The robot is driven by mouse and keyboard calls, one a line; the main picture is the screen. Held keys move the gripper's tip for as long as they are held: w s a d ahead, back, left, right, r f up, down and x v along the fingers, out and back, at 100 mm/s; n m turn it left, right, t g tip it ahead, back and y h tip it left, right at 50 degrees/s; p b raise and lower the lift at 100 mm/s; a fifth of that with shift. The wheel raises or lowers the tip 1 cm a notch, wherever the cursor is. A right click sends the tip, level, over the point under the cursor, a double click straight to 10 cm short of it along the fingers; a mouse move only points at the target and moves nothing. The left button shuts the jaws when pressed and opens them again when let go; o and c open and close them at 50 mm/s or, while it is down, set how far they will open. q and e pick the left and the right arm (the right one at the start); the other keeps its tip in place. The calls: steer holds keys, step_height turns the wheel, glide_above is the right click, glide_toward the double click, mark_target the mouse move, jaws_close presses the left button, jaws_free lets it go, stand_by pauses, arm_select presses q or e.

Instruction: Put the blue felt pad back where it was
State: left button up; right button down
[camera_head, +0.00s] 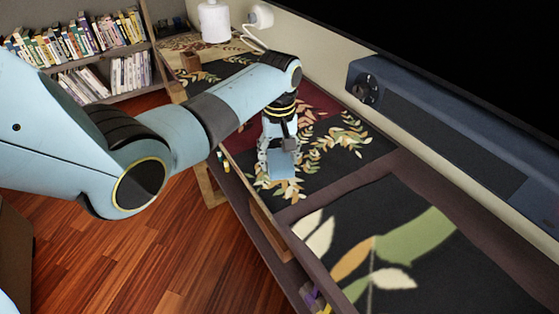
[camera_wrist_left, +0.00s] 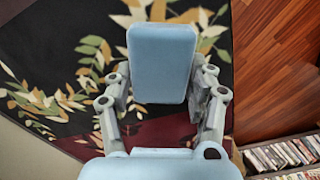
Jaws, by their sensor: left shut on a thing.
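The blue felt pad (camera_head: 284,165) is a flat, light blue rounded rectangle. My left gripper (camera_head: 280,157) is shut on it, near the front edge of the cabinet top with the dark leaf-patterned cover (camera_head: 345,142). In the left wrist view the pad (camera_wrist_left: 161,62) sits between the two fingers of the left gripper (camera_wrist_left: 162,95), with the leaf pattern and part of the wood floor behind it. I cannot tell whether the pad touches the cover. My right gripper is not in view.
A long blue-grey speaker (camera_head: 440,128) stands along the wall behind the cover. A white cylinder (camera_head: 214,22) stands at the far end. A bookshelf (camera_head: 95,50) is at the back left. Wood floor (camera_head: 150,250) lies open in front.

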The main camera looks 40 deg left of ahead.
mark_target(279, 157)
arm_select(q)
steer(key=shift+f, duration=0.5)
steer(key=o, duration=1)
steer(key=shift+r, duration=0.35)
step_height(279, 157, up, 11)
steer(key=p, duration=0.2)
steer(key=shift+r+p, duration=0.2)
steer(key=shift+p, duration=0.1)
steer(key=shift+f, duration=0.1)
